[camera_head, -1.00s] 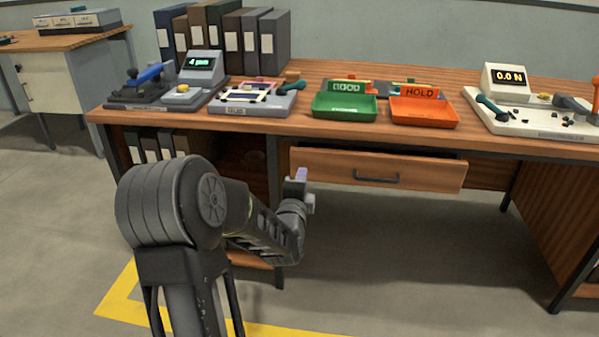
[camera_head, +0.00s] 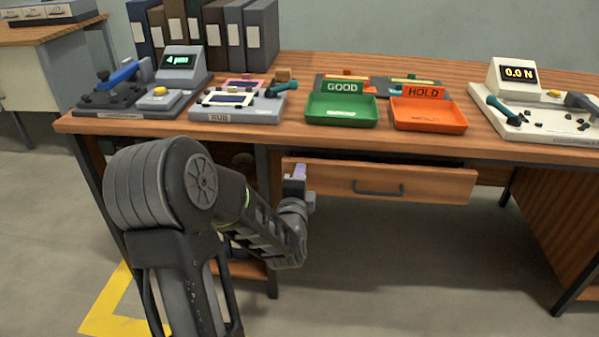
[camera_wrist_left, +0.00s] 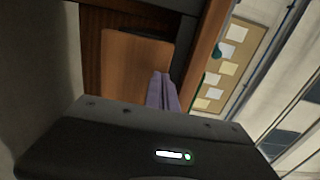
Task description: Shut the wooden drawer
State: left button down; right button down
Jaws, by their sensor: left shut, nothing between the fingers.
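The wooden drawer (camera_head: 430,185) is under the tabletop in the head view, pulled partly out, with a dark gap along its top edge. It has a dark bar handle (camera_head: 378,188) at the middle of its front. My left gripper (camera_head: 299,172) is shut and empty, in front of the drawer's left end. Whether it touches the drawer front cannot be told. In the left wrist view the purplish fingers (camera_wrist_left: 163,92) point at the wooden drawer front (camera_wrist_left: 130,65). My right gripper is not in view.
The wooden desk (camera_head: 290,140) holds a green GOOD tray (camera_head: 341,110), an orange HOLD tray (camera_head: 428,115), a grey fixture (camera_head: 235,103) and a white tester (camera_head: 520,120). Binders (camera_head: 233,35) stand at the back. The floor below the drawer is clear.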

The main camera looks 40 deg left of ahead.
aim_at(301, 160)
pick_arm(q)
jog(key=x, duration=0.3)
jog(key=shift+w+a+f+b, duration=0.1)
jog(key=shift+w+a+b, duration=0.1)
jog(key=shift+w+b, duration=0.15)
jog(key=shift+w+a+r, duration=0.2)
jog(key=shift+a, duration=0.05)
jog(key=shift+r, duration=0.15)
jog(key=shift+s, duration=0.1)
